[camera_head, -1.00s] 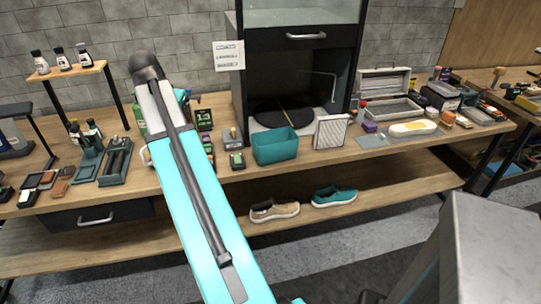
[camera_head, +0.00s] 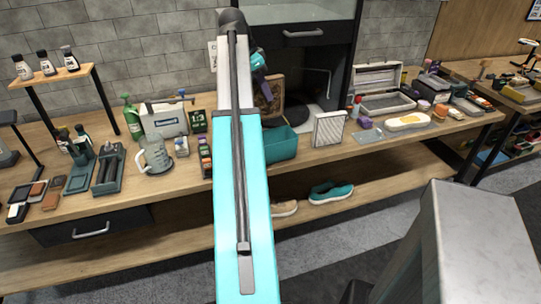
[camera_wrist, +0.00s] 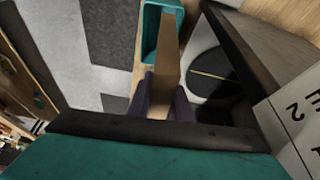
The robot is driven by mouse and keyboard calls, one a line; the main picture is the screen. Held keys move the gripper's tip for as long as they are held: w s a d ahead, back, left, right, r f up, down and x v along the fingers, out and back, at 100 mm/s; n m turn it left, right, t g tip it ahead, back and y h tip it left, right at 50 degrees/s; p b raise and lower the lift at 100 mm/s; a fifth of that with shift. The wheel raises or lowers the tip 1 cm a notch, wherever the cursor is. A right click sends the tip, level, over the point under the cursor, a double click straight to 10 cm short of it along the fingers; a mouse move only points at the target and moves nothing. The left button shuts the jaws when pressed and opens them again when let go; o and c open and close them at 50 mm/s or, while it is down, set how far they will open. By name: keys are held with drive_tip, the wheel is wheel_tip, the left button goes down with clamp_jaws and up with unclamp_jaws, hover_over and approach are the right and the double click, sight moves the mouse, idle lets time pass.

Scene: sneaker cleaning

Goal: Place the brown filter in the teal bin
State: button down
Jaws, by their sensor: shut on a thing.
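The brown filter (camera_head: 268,97) is a flat framed panel held upright in my gripper (camera_head: 260,80), behind the teal bin in the head view. The teal bin (camera_head: 283,145) stands open on the workbench, partly covered by my arm. In the wrist view, the purple fingers of my gripper (camera_wrist: 163,100) are shut on the brown filter (camera_wrist: 168,62), seen nearly edge-on. The filter's far end overlaps the teal bin (camera_wrist: 150,35) in that view. How high the filter is above the bin is hard to tell.
A white pleated filter (camera_head: 330,129) stands just right of the bin. The dark open cabinet (camera_head: 338,75) rises behind, with a round black disc inside. A white box (camera_head: 163,120), a clear jug (camera_head: 155,157) and small bottles stand to the left.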

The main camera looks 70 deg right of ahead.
sight(274, 88)
drive_tip(key=s, duration=0.1)
drive_tip(key=s+d+m, duration=0.1)
drive_tip(key=s, duration=0.1)
drive_tip(key=shift+d+r+y, duration=0.25)
drive_tip(key=shift+r+y, duration=0.05)
drive_tip(key=shift+r, duration=0.05)
drive_tip(key=shift+w, duration=0.1)
drive_tip(key=shift+f, duration=0.1)
wheel_tip(274, 88, down, 13)
drive_tip(key=p, duration=0.2)
drive_tip(key=shift+f, duration=0.2)
drive_tip(key=shift+f+p, duration=0.55)
drive_tip(key=shift+f, duration=1.7)
drive_tip(key=shift+f, duration=0.15)
drive_tip(key=c, duration=1.6)
unclamp_jaws()
